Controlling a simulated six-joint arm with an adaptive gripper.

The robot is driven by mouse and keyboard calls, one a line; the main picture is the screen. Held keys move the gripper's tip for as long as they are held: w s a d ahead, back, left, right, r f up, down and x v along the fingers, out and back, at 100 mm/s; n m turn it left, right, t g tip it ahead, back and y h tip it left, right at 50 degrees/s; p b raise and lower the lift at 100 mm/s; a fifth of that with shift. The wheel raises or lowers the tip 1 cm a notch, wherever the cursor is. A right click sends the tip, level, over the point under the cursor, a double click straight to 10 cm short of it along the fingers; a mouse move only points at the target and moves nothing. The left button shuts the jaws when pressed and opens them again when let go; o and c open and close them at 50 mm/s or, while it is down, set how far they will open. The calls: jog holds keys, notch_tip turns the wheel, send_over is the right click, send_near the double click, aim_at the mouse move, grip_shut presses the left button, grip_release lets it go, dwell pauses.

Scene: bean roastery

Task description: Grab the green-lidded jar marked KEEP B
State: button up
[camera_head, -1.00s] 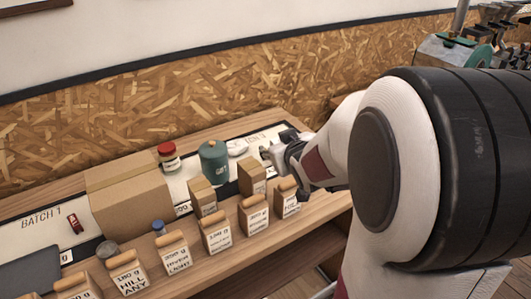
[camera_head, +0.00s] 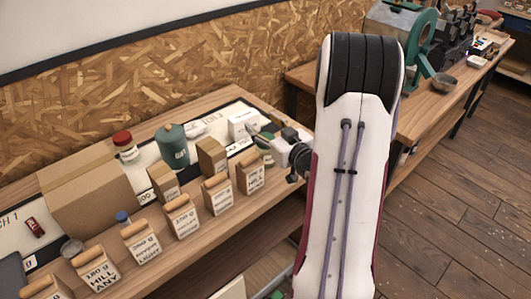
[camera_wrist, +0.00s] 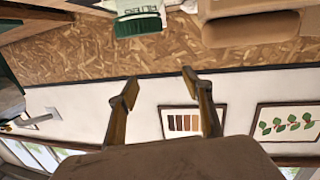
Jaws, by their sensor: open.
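My gripper (camera_head: 264,141) is at the right end of the shelf top, pointing left, beside a white box (camera_head: 242,122). In the wrist view its two fingers are apart, with nothing between the tips (camera_wrist: 160,83). A green thing, perhaps a jar's green lid (camera_head: 265,157), shows partly behind my gripper; no KEEP B marking can be read. The wrist view looks upside down and shows a green, ribbed-edged thing (camera_wrist: 138,26) at the top, apart from the fingers, against white lettered packaging.
A teal canister (camera_head: 173,146) and a red-lidded jar (camera_head: 125,147) stand left of the white box. Several labelled paper bags (camera_head: 249,174) line the front. A large carton (camera_head: 92,191) is at left. A teal roasting machine (camera_head: 400,28) stands on the right-hand bench.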

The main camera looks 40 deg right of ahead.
aim_at(272, 135)
jog(key=shift+s+d+f+m+t, duration=0.15)
jog(key=shift+s+d+f+t, duration=0.2)
jog(key=shift+s, duration=0.1)
jog(key=shift+s+d+f+m+t, duration=0.15)
jog(key=shift+s+d+f+t, duration=0.1)
jog(key=shift+s+d, duration=0.15)
jog(key=shift+r, duration=0.1)
jog(key=shift+f, duration=0.2)
jog(key=shift+f, duration=1)
jog(key=shift+f, duration=2.45)
jog(key=shift+w+d+r, duration=0.15)
jog(key=shift+w, duration=1.3)
